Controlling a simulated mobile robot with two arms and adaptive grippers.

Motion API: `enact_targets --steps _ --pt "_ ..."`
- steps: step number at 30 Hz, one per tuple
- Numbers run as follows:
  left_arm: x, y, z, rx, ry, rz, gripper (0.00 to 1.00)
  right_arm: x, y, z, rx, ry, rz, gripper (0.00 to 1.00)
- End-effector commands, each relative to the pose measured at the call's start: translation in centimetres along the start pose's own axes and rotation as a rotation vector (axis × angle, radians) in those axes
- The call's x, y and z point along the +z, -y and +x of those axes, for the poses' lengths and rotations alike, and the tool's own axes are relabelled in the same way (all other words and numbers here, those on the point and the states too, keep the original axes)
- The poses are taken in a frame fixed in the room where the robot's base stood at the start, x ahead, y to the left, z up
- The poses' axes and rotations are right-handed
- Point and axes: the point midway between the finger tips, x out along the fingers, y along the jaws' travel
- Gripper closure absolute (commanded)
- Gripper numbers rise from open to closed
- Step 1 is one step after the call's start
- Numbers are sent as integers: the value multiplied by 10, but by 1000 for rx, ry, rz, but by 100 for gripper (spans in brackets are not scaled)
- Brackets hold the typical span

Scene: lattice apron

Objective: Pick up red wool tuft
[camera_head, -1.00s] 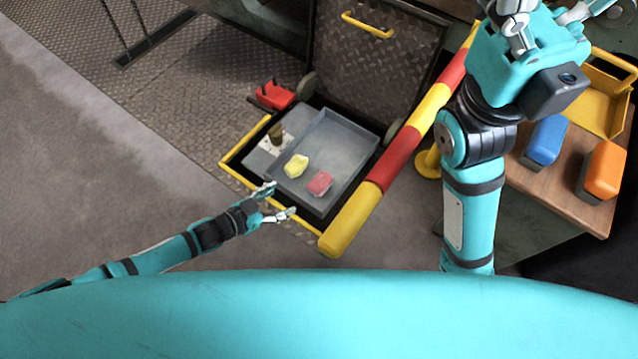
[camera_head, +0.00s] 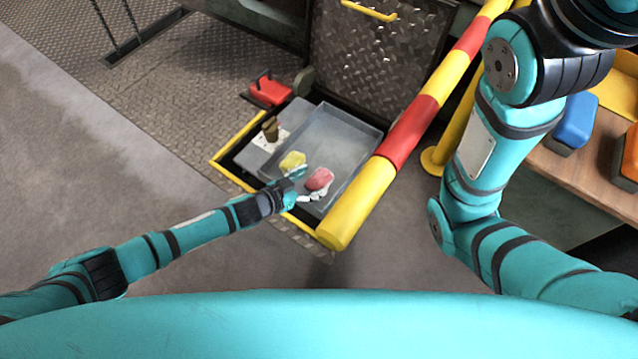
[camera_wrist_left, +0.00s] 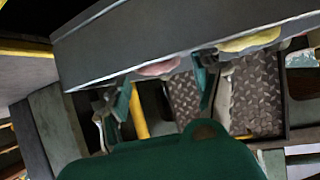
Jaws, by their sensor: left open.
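The red wool tuft (camera_head: 318,179) lies in the grey tray (camera_head: 349,122), near the tray's front end. It also shows in the left wrist view (camera_wrist_left: 158,67), partly cut off by the tray's wall. My left gripper (camera_head: 304,184) is open at the tray's near edge, with its fingertips close to the red tuft. I cannot tell whether they touch it. In the left wrist view its two fingers (camera_wrist_left: 160,88) stand apart with nothing between them. My right gripper is out of view; only my right arm shows.
A yellow tuft (camera_head: 292,161) lies in the tray beside the red one. A red and yellow striped bar (camera_head: 411,130) runs along the tray's right side. A red block (camera_head: 270,92) and a brown object (camera_head: 270,128) stand to the left. Blue (camera_head: 574,122) and orange (camera_head: 631,155) blocks sit on a wooden table.

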Motion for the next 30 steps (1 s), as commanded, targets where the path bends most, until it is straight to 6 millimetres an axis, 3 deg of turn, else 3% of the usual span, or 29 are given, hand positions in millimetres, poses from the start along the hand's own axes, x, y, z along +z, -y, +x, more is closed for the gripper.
enact_targets --steps 3,9,18,26,30 --pt "7 0 20 0 -3 3 34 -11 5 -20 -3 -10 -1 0" --pt "5 0 41 0 -1 2 34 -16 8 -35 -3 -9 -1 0" --pt "2 0 43 0 0 1 34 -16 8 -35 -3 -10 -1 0" --pt "2 0 43 0 0 1 68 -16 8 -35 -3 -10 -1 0" --pt "2 0 42 0 -1 1 68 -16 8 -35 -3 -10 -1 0"
